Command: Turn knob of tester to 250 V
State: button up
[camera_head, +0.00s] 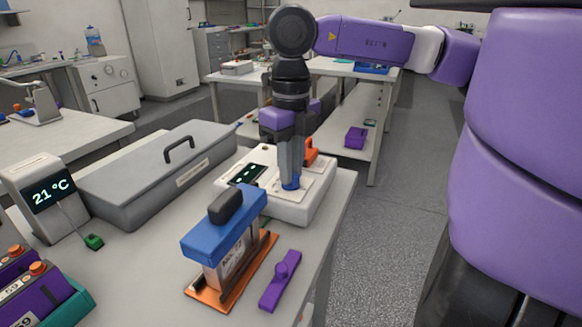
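The tester (310,207) is a white box with a dark display (247,173) showing small green marks, standing at the far right of the bench. A blue knob (291,184) shows on its light top panel. My gripper (290,172) points straight down with its fingertips at the knob and covers most of it. The fingers overlap in this view, so I cannot tell whether they are closed on the knob. The knob's pointer and the voltage marks are hidden or too small to read. An orange part (310,150) stands behind the fingers on the tester.
A blue-topped device with a black handle (226,207) stands on an orange base in front of the tester. A purple piece (280,281) lies beside it. A grey lidded case (150,180) is left, near a 21 °C display (48,192). The bench's right edge is close to the tester.

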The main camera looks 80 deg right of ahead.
jog(key=o, duration=0.4)
notch_tip(320, 180, up, 8)
jog(key=shift+f+p, duration=0.1)
jog(key=shift+p, duration=0.45)
dwell(0.3)
